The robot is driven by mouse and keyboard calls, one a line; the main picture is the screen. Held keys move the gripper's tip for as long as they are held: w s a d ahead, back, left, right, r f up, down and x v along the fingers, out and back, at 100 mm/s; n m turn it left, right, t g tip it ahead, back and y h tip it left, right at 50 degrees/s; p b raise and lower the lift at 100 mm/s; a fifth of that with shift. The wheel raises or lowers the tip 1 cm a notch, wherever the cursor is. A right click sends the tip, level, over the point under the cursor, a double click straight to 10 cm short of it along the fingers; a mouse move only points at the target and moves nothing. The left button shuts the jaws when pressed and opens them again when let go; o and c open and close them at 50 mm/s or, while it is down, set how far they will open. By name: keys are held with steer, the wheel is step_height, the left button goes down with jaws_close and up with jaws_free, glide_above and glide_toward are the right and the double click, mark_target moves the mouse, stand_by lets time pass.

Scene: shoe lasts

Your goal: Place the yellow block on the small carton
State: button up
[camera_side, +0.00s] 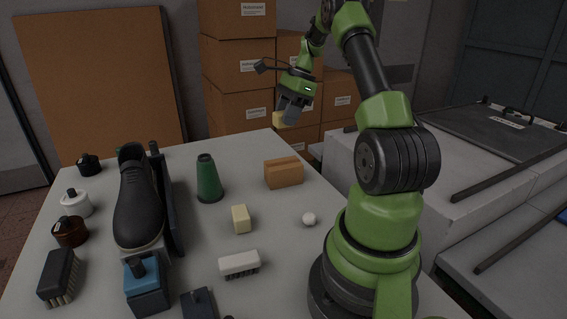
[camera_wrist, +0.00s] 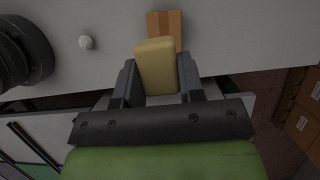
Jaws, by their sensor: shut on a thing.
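My gripper (camera_side: 289,112) is shut on a yellow block (camera_side: 279,120), raised beyond the far right edge of the table. In the wrist view the yellow block (camera_wrist: 157,68) sits between the two fingers (camera_wrist: 158,84). The small carton (camera_side: 283,173), an orange-brown box with a lighter strip on top, rests on the table toward its right edge. In the wrist view the carton (camera_wrist: 165,20) shows past the block, which hides part of it. The block is apart from the carton in the side view.
A second pale yellow block (camera_side: 241,219) lies mid-table. A green cone (camera_side: 208,178), a white ball (camera_side: 309,219), a white brush (camera_side: 239,264) and a black shoe (camera_side: 139,204) on a stand are nearby. Large cardboard boxes (camera_side: 240,95) stand behind the table.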

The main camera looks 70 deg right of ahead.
mark_target(282, 163)
step_height(282, 163, down, 10)
steer(key=shift+f, duration=0.25)
steer(key=shift+f, duration=0.15)
steer(key=o, duration=0.9)
